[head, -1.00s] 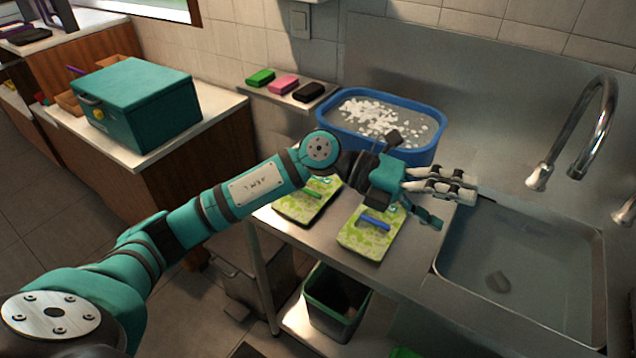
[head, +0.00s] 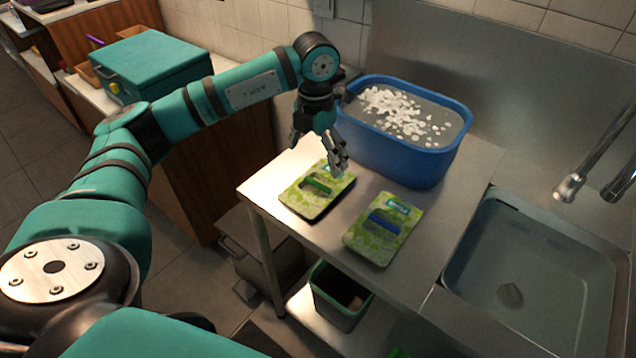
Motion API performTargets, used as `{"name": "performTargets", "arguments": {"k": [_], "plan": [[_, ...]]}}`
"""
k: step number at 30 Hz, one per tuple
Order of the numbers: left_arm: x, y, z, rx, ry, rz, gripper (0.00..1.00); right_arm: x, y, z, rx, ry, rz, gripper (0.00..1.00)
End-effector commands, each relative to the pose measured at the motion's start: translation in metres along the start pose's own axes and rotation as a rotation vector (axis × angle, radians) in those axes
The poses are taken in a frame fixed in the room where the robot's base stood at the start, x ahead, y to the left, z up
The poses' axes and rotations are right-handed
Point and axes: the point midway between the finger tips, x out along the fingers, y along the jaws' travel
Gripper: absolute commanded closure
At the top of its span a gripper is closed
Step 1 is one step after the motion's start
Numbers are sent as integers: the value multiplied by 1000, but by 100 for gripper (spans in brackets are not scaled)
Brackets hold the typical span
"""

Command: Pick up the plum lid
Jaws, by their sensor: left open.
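I see nothing that I can make out as a plum lid. Two flat lime-green patterned pieces lie on the steel counter: one with a green handle (head: 304,200) and one with a blue handle (head: 375,240). My left gripper (head: 322,156) is open and empty. Its fingers point down, just above the far edge of the green-handled piece; I cannot tell whether they touch it. My right gripper is not in view.
A blue tub (head: 405,160) with water and white pieces stands behind the patterned pieces. A sink (head: 540,290) with a faucet (head: 600,155) is at the right. A teal box (head: 155,65) sits on the left counter. A dark bin (head: 340,300) stands below.

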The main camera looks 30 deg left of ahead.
Motion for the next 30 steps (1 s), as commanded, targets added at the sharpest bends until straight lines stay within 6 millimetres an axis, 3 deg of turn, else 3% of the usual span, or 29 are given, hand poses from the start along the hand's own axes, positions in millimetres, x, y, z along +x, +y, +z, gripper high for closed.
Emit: {"name": "performTargets", "arguments": {"k": [6, 13, 21, 30], "plan": [[34, 0, 0, 0, 3, -1, 0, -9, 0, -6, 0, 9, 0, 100], [49, -1, 2, 1, 1, -2, 0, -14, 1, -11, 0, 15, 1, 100], [88, 1, 7, 1, 2, -3, 0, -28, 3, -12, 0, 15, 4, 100], [94, 1, 8, 2, -2, -2, 0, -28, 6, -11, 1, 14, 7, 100]]}}
